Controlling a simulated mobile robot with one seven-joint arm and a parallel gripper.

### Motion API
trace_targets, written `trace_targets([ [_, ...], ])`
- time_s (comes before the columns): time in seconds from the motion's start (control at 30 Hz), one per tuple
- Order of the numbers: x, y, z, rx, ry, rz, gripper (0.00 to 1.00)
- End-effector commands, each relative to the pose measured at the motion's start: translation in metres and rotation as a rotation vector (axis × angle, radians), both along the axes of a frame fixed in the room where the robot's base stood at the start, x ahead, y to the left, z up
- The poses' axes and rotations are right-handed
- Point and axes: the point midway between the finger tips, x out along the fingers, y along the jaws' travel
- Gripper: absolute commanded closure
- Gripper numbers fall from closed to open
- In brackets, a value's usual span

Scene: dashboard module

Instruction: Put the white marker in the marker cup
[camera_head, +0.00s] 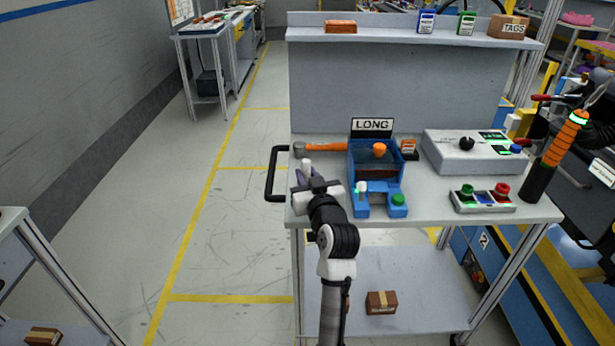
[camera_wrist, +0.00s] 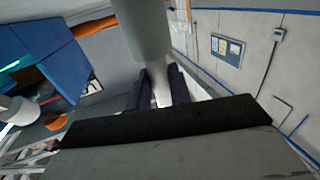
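My gripper (camera_head: 309,177) is over the left front part of the cart top, left of the blue fixture. A pale, rod-like thing, which looks like the white marker (camera_head: 306,165), stands out from between its fingers. In the wrist view the marker (camera_wrist: 143,28) is a thick grey-white cylinder at the top, narrowing to a pale end between the two dark fingers (camera_wrist: 158,88). The fingers sit close on both sides of it. I cannot pick out a marker cup for certain. The blue fixture (camera_head: 357,170) with a LONG sign (camera_head: 372,126) has orange, white and green round parts.
An orange-handled tool (camera_head: 325,147) lies behind my gripper. A grey box with a black knob (camera_head: 440,158), a button panel (camera_head: 468,203) and a dark signal post (camera_head: 536,184) stand right. A black handle (camera_head: 272,175) juts from the cart's left edge.

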Motion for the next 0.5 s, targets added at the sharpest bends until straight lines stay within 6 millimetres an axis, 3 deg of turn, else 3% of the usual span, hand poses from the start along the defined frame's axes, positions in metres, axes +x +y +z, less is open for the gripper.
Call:
trace_targets([
  [0.17, 0.0001, 0.0000, 0.0000, 0.000, 0.001, 0.000, 0.59],
  [0.5, 0.0001, 0.0000, 0.0055, 0.000, 0.000, 0.000, 0.59],
])
